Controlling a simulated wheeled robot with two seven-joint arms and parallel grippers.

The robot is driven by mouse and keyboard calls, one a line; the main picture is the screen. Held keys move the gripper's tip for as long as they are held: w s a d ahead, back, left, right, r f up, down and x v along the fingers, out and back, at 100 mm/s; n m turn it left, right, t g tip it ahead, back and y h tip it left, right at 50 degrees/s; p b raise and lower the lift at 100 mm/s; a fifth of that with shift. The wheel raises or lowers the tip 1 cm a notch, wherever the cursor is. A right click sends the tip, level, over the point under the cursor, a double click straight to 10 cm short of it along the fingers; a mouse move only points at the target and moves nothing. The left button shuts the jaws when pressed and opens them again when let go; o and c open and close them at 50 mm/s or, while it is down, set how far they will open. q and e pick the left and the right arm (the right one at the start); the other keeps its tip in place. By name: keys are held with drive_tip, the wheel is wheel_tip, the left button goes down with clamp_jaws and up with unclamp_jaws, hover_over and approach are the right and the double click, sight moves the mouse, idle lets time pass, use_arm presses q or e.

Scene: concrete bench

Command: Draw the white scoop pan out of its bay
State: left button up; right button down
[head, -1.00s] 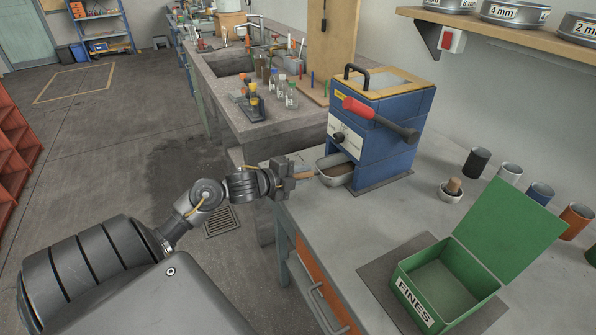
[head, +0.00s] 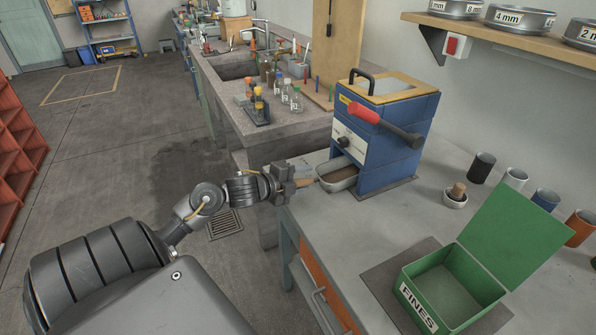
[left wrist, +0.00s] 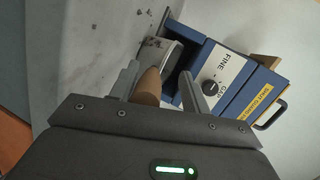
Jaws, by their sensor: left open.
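The white scoop pan (head: 352,183) sits in the low bay of the blue machine (head: 386,160), its front part showing outside with brown material in it. Its wooden handle (head: 304,182) points left toward my left gripper (head: 292,182). In the left wrist view the handle (left wrist: 148,86) lies between the two fingers of my left gripper (left wrist: 162,86), nearer the left finger. The fingers are open, with a clear gap on the right of the handle. The pan (left wrist: 173,56) shows just past the fingertips. The pan's back is hidden inside the bay. My right gripper is not in view.
A green lidded box marked FINES (head: 417,305) stands open at the front right of the bench. A small white mortar (head: 455,199) and several cups stand behind it. A red-handled lever (head: 385,122) sticks out from the machine. The bench between machine and box is clear.

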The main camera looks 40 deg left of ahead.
use_arm(q)
drive_tip(key=v, duration=1)
drive_tip(key=shift+s+r, duration=0.15)
drive_tip(key=shift+s, duration=0.2)
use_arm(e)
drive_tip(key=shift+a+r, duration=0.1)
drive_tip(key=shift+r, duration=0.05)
use_arm(q)
drive_tip(key=shift+a, duration=0.1)
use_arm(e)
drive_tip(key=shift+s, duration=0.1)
